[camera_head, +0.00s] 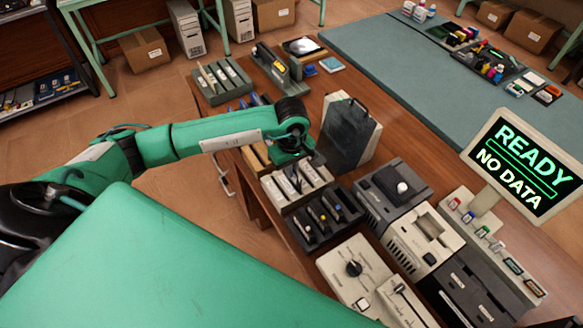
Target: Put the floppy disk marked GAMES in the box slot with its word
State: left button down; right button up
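My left arm reaches in from the left. Its gripper (312,160) points down at the far edge of a pale slotted box (297,186) that holds several light, labelled pieces. The fingers are small and partly hidden by the wrist, so I cannot tell their opening or whether they hold anything. A dark slotted box (325,219) with several dark pieces stands just in front of the pale one. A grey-green slotted box (223,82) stands at the far left of the table. No word GAMES is legible on any disk or slot. My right gripper is not in view.
A dark upright case (348,132) stands close right of the gripper. Grey machines (410,236) and a tilted screen reading READY, NO DATA (525,165) fill the right side. Small blue squares (332,64) lie at the back. Bare wood (375,172) shows right of the case.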

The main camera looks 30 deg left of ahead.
pick_arm(q)
jog(key=shift+f, duration=0.2)
jog(key=c, duration=2.1)
grip_release()
jog(key=o, duration=0.5)
jog(key=shift+r, duration=0.1)
jog(key=shift+r+p, duration=1.55)
jog(key=shift+r, duration=2.45)
